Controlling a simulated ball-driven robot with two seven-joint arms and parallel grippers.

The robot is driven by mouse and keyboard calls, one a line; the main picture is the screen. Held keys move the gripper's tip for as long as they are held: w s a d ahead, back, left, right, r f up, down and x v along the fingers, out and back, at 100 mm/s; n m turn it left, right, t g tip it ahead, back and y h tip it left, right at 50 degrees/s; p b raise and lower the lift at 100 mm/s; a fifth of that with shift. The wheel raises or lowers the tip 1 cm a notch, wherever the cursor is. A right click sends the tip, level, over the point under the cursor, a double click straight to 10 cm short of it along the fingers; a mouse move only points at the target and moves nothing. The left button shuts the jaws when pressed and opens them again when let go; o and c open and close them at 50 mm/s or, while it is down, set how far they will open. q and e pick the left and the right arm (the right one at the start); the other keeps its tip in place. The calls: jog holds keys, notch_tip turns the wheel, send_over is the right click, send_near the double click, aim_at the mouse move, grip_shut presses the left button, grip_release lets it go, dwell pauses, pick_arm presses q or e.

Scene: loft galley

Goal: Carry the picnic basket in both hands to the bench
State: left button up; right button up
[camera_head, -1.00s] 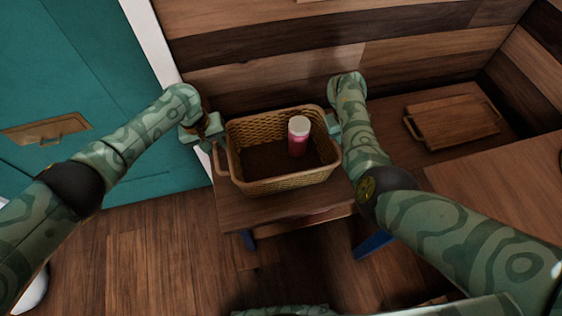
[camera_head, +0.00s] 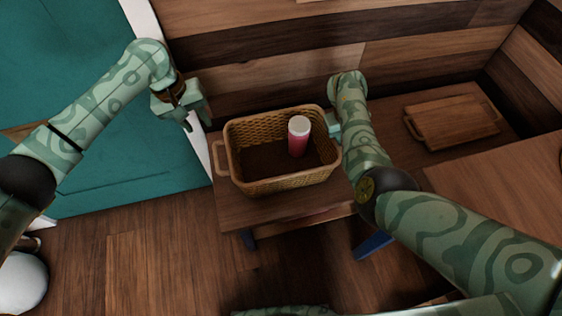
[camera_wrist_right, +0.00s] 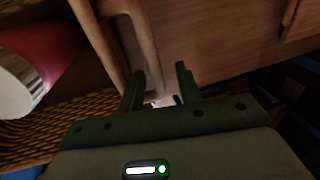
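The picnic basket (camera_head: 270,185) is a tan woven box with a loop handle at each end. It stands upright on a low wooden top (camera_head: 240,213) with blue legs. A red bottle with a white cap (camera_head: 299,137) stands inside it. My left gripper (camera_head: 198,122) is open and empty, up and left of the basket, apart from its left handle (camera_head: 221,159). My right gripper is at the basket's right end, mostly hidden by my arm in the head view. In the right wrist view its fingers (camera_wrist_right: 160,80) are apart, with the handle (camera_wrist_right: 143,45) at them.
A wooden tray with handles (camera_head: 455,122) lies on the wooden surface at right. A plank wall (camera_head: 270,75) stands behind. A teal door (camera_head: 60,100) is at left. The wood floor (camera_head: 140,250) in front is clear; a white round object (camera_head: 20,283) is at lower left.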

notch_tip(320, 180, up, 11)
jog(key=a, duration=0.2)
jog(key=shift+a+r, duration=0.15)
jog(key=shift+r, duration=0.05)
